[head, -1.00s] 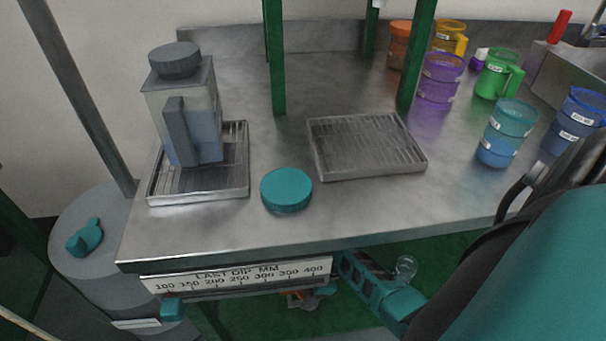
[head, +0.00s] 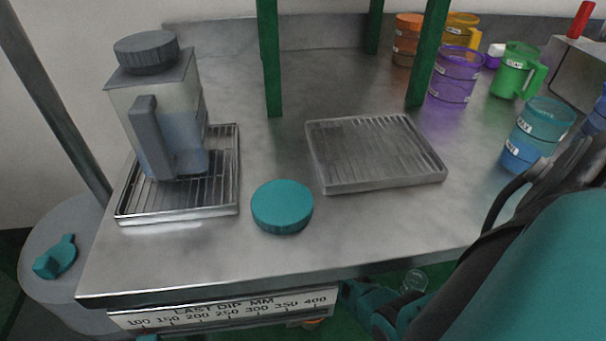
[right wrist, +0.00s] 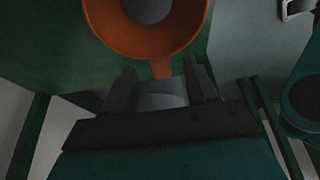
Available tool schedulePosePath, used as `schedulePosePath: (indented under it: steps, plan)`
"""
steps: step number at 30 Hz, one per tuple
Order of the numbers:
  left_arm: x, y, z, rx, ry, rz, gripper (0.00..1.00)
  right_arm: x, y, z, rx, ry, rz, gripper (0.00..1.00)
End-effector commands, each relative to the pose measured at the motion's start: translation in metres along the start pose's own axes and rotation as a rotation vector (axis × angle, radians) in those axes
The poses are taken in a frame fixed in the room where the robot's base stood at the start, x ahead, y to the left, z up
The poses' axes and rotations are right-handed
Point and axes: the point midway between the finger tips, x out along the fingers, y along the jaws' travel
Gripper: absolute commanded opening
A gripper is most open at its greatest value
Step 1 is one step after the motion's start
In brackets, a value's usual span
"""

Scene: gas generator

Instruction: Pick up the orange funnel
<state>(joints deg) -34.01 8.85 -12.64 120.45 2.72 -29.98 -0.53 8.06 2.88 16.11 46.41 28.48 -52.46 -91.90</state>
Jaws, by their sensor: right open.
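The orange funnel (right wrist: 150,46) shows large at the top of the right wrist view, its round mouth facing the camera and its upper part cut off by the frame. A short orange tab on its rim points toward my right gripper (right wrist: 160,86). My right gripper is open, its two dark fingers apart, with the tab in line with the gap between them. I cannot tell how far the tab reaches between the fingers. In the head view only a small orange patch (head: 313,322) shows below the bench edge, possibly the funnel. My left gripper is not in view.
A metal bench (head: 390,235) with a ruler strip (head: 225,308) on its front edge lies above. On it are a square jug (head: 165,115) on a drip tray, a teal lid (head: 282,206), an empty grated tray (head: 375,150) and several coloured jugs. Green posts rise from the bench.

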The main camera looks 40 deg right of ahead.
Motion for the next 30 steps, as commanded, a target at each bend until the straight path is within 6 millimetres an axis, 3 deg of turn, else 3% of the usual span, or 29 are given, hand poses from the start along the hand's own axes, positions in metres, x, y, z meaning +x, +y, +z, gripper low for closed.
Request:
schedulePosePath:
  steps: [12,22,30]
  plan:
    - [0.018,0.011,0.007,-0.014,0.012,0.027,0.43,0.050,0.000,-0.002,0.001,0.000,0.000,0.57]
    - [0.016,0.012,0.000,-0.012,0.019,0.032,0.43,0.052,0.001,-0.003,0.000,0.000,0.001,0.57]
    - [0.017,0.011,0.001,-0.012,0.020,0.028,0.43,0.052,0.000,-0.003,0.000,0.000,0.001,0.33]
